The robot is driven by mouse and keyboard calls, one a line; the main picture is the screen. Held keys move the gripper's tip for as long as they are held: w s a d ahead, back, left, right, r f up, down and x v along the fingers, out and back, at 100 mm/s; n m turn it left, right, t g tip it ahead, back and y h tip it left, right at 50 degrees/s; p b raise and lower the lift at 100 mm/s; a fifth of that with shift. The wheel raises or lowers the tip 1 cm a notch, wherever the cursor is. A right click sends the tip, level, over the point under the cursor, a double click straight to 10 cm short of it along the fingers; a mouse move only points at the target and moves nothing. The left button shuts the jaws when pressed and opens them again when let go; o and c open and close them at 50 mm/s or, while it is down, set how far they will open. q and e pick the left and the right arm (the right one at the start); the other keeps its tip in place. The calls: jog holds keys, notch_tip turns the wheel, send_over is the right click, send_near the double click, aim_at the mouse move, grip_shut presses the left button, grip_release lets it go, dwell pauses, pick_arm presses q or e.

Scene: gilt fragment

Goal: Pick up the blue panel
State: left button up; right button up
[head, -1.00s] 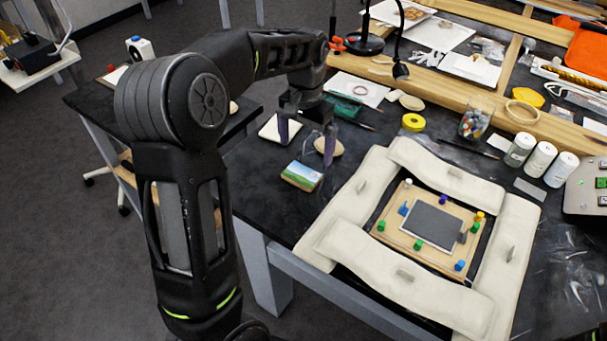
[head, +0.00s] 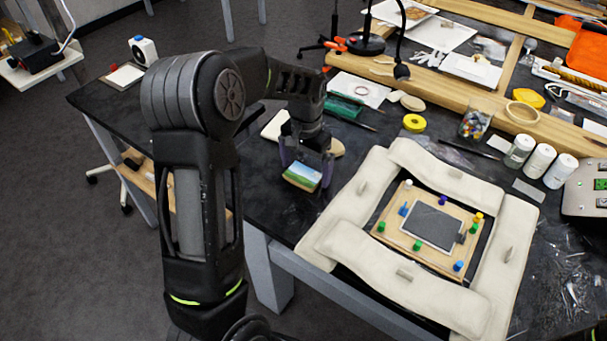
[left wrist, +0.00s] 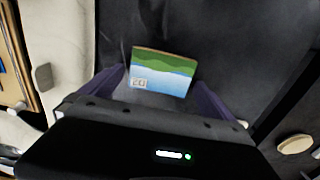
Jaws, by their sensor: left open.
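The blue panel (head: 303,174) is a small flat board painted with blue sky and green land. It lies on the black table near its left edge. My left gripper (head: 305,168) is open, its two purple fingers pointing down on either side of the panel. In the left wrist view the panel (left wrist: 162,72) shows between and just beyond the fingertips (left wrist: 158,88), with nothing held. I cannot tell exactly how high the fingertips are above the table. My right gripper is not in view.
A frame of padded cream cushions (head: 350,205) surrounds a wooden board with a grey panel (head: 434,227) to the right. A yellow tape roll (head: 413,122) and white jars (head: 538,160) stand farther back.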

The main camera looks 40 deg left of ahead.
pick_arm(q)
jog(key=shift+c, duration=0.6)
jog(key=c, duration=1.2)
